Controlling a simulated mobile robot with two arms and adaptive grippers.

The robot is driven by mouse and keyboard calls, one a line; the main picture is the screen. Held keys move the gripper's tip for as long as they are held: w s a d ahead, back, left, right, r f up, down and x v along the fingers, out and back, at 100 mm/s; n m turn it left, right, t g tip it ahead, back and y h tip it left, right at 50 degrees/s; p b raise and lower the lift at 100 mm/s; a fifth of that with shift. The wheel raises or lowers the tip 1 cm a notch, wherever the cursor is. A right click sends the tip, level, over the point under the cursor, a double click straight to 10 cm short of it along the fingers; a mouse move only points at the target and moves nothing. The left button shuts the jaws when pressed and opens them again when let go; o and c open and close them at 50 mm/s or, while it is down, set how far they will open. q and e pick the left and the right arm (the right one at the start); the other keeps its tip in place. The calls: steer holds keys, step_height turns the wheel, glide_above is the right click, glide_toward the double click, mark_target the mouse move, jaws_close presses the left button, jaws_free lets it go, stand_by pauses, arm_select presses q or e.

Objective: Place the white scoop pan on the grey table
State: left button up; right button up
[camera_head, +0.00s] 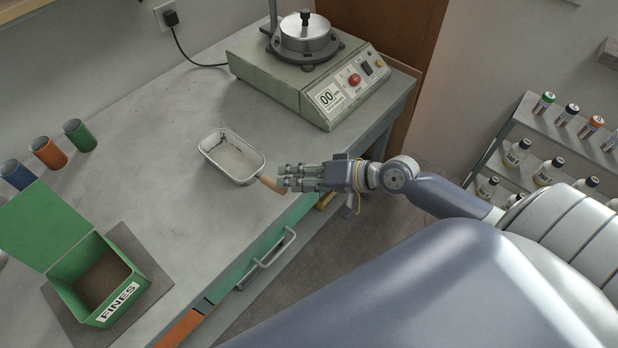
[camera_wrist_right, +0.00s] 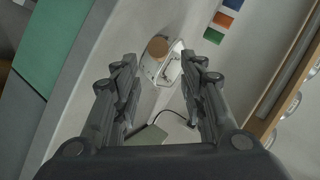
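The white scoop pan (camera_head: 212,152), a shallow rectangular pan with a tan handle (camera_head: 270,184), appears to sit on the grey table (camera_head: 150,185) near its front edge. The handle points towards my right gripper (camera_head: 287,178). In the right wrist view the round handle end (camera_wrist_right: 158,47) and part of the white pan (camera_wrist_right: 172,73) show ahead, between the lines of the two fingers. My right gripper (camera_wrist_right: 159,65) is open, its fingers spread with nothing visibly clamped. I cannot tell whether the handle end is between the fingertips or just beyond them. My left gripper is not in view.
A green machine (camera_head: 290,85) with a metal pot stands behind the pan. A green box labelled FINES (camera_head: 110,300) is at the lower left, near several coloured cylinders (camera_head: 48,152). A bottle rack (camera_head: 530,125) stands at the right. The table's middle is clear.

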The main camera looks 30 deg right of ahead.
steer(key=shift+v, duration=2.05)
steer(key=d+f+m+h, duration=0.1)
steer(key=d+f+h, duration=0.1)
steer(key=d+f, duration=0.45)
steer(key=d+f+h, duration=0.3)
steer(key=d+f, duration=0.1)
steer(key=f, duration=0.6)
steer(key=s+d+f+g+h, duration=0.25)
steer(key=s+f, duration=0.25)
steer(key=f, duration=0.7)
steer(key=s+a+f+n+g, duration=0.3)
steer(key=s+f+n, duration=0.1)
steer(key=s+f, duration=1.15)
steer(key=s+a+f+n+g, duration=0.1)
steer(key=s+a+f+n, duration=0.1)
steer(key=s, duration=0.5)
steer(key=s+a+f+n+g, duration=0.1)
steer(key=s+a+f+n, duration=0.1)
steer(key=s+a+f, duration=0.3)
steer(key=shift+s+a+h, duration=0.45)
steer(key=shift+s+a, duration=0.6)
steer(key=shift+s, duration=0.05)
